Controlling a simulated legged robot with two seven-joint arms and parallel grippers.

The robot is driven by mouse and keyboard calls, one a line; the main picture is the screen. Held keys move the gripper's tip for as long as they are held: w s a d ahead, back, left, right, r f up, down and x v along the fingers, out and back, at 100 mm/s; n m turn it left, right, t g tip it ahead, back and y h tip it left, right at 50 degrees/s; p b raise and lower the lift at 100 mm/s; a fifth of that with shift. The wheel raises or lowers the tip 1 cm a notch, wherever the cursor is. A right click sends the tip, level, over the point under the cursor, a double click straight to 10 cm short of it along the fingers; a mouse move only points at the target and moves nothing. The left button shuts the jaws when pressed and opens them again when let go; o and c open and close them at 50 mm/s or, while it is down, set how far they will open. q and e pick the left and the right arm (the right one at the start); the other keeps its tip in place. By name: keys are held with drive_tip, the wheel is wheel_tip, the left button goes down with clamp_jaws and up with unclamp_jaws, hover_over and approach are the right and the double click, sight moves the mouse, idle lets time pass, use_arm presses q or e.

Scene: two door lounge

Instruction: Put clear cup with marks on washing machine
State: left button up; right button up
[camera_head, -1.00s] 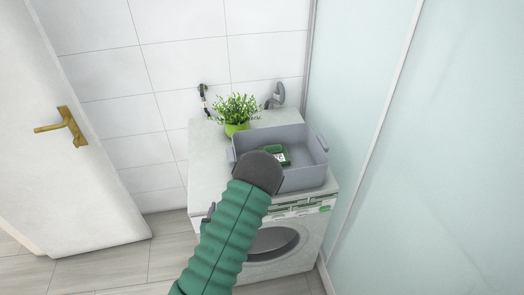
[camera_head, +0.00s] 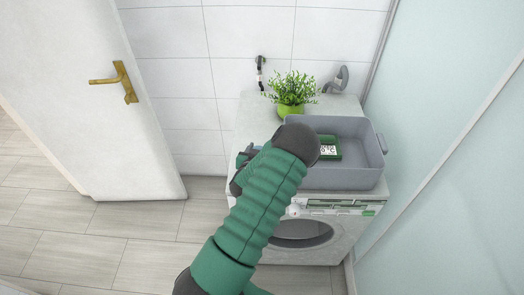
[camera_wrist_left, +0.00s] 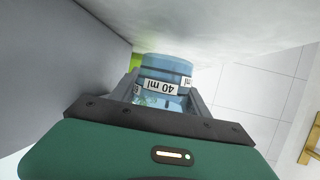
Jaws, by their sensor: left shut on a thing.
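The clear cup with marks (camera_wrist_left: 165,75) is bluish and see-through, with white "40 ml" labels. It is between the fingers of my left gripper (camera_wrist_left: 165,92), which is shut on it. In the head view my left gripper (camera_head: 243,162) is over the left front part of the washing machine (camera_head: 225,199), mostly hidden behind my green arm. I cannot make out the cup clearly there. The wrist view shows the cup close to the pale machine top, but whether it touches is unclear. My right gripper is not in view.
A grey bin (camera_head: 375,150) with a green device (camera_head: 329,148) inside takes up the right of the machine top. A potted plant (camera_head: 290,95) stands behind it. The top's left strip looks free. A white door (camera_head: 110,90) is left, a glass panel (camera_head: 440,110) right.

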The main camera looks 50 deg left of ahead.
use_arm(q)
drive_tip(key=shift+w+a+f, duration=0.15)
drive_tip(key=shift+w+a, duration=0.15)
drive_tip(key=shift+a, duration=0.4)
drive_tip(key=shift+w+a, duration=0.2)
drive_tip(key=shift+a, duration=0.05)
drive_tip(key=shift+w+d+f, duration=0.25)
drive_tip(key=shift+d+f, duration=0.85)
drive_tip(key=shift+d, duration=0.25)
drive_tip(key=shift+a+f, duration=0.2)
drive_tip(key=shift+a, duration=0.15)
drive_tip(key=o, duration=0.9)
drive_tip(key=shift+s+a+f, duration=0.1)
drive_tip(key=shift+a+f, duration=0.15)
drive_tip(key=shift+a, duration=0.15)
drive_tip(key=shift+o, duration=1.3)
drive_tip(key=shift+s, duration=0.1)
drive_tip(key=shift+o, duration=0.8)
drive_tip(key=shift+a, duration=0.1)
drive_tip(key=shift+d, duration=0.2)
drive_tip(key=shift+d+r, duration=0.2)
drive_tip(key=v, duration=1.1)
drive_tip(key=shift+s+d+r, duration=0.1)
drive_tip(key=shift+s+d, duration=0.1)
drive_tip(key=shift+s, duration=0.05)
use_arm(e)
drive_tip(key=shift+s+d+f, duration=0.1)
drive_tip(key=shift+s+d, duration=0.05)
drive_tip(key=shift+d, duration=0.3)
